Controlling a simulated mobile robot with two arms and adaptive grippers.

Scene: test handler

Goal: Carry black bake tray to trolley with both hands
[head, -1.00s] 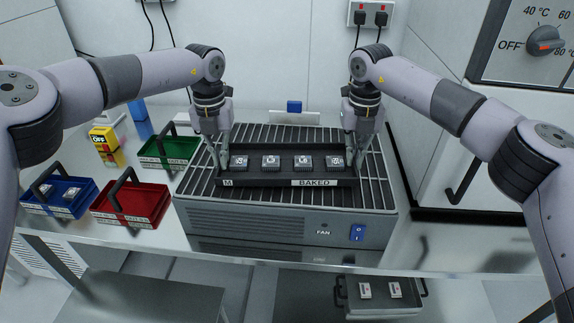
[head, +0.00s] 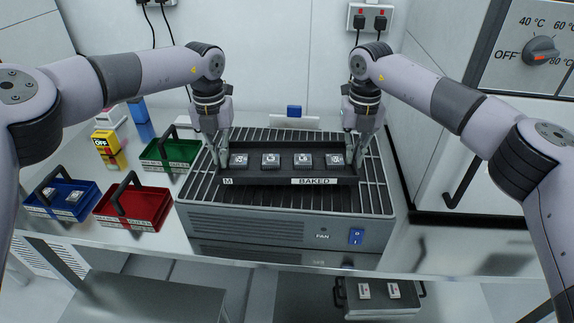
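The black bake tray (head: 270,178), labelled BAKED, holds several small square metal parts in a row. It looks level and appears a little above the slatted top of the fan unit (head: 270,222). My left gripper (head: 222,160) is shut on the tray's left end. My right gripper (head: 352,158) is shut on its right end. The fingertips are partly hidden at the tray ends. A low grey surface (head: 150,300) shows at the lower left, in front of the bench; I cannot tell whether it is the trolley.
Blue (head: 47,205), red (head: 135,218) and green (head: 165,163) handled bins stand left of the fan unit. A dark tray (head: 383,308) with two white pieces lies low at the bottom right. An oven-like cabinet with a dial (head: 540,50) stands at the right.

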